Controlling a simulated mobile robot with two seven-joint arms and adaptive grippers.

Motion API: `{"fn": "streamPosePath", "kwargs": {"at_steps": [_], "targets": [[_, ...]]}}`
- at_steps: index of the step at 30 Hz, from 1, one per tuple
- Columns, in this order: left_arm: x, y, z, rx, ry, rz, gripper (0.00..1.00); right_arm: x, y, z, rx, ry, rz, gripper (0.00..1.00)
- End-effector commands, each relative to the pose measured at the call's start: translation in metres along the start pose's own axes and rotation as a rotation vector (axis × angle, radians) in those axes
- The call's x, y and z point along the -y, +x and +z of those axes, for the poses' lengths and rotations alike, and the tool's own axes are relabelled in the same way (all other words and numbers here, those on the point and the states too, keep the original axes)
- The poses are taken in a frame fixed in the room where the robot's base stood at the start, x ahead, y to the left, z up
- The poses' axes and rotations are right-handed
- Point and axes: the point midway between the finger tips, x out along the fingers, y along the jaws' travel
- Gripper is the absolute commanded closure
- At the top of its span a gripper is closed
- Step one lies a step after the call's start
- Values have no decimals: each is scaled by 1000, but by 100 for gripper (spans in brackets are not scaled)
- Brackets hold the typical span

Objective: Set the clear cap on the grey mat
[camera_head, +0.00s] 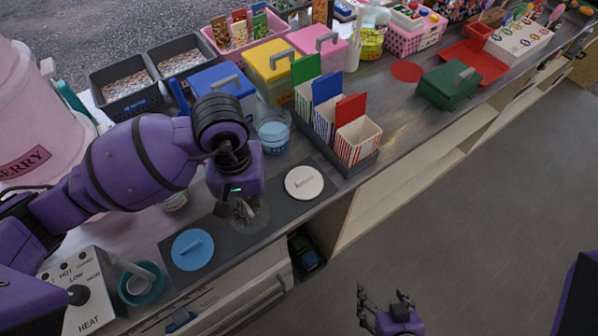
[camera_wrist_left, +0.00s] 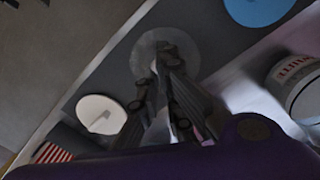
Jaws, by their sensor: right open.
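The clear cap (camera_head: 262,217) is a see-through round disc under my left gripper (camera_head: 236,212), over the dark grey mat (camera_head: 278,208). In the left wrist view the clear cap (camera_wrist_left: 146,47) lies at the fingertips of my left gripper (camera_wrist_left: 163,62), which cover its middle. I cannot tell whether the fingers are closed on its handle, or whether the cap touches the mat. A white cap (camera_head: 304,183) and a blue cap (camera_head: 192,250) lie on the mat on either side. My right gripper (camera_head: 382,294) is open and empty, over the floor.
A clear tub with blue contents (camera_head: 273,136) stands behind the mat. A tray of striped boxes (camera_head: 357,142) stands to its right. A heat control box (camera_head: 80,300) and a teal-rimmed cup (camera_head: 142,287) are at the left front. The counter's front edge runs close along the mat.

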Motion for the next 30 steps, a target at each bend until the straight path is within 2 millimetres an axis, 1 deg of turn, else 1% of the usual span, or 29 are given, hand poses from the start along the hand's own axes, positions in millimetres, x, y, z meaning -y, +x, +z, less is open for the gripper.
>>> {"fn": "streamPosePath", "kwargs": {"at_steps": [1, 4, 5, 14, 17, 20, 24, 27, 30], "targets": [[0, 2, 1, 4, 0, 0, 91, 0, 1, 0, 0, 0, 1, 30], [0, 2, 1, 3, 0, -1, 78, 0, 1, -1, -3, 3, 1, 30], [0, 2, 1, 3, -1, -1, 76, 0, 1, -2, -4, 4, 1, 30], [1, 2, 1, 4, -1, -2, 76, 5, 2, -5, -9, 16, 0, 30], [0, -3, 1, 2, -1, -1, 76, 5, 0, -11, -18, 16, -1, 30], [1, -16, 0, -4, 0, -2, 76, 7, -2, -20, -28, 17, -5, 30], [0, -48, -2, -13, -1, -1, 76, 10, -6, -37, -48, 15, -15, 30], [0, -72, -2, -16, 0, -1, 76, 12, -9, -44, -56, 10, -21, 30], [0, -92, -2, -14, -1, -1, 76, 10, -13, -48, -59, 6, -22, 30]]}}
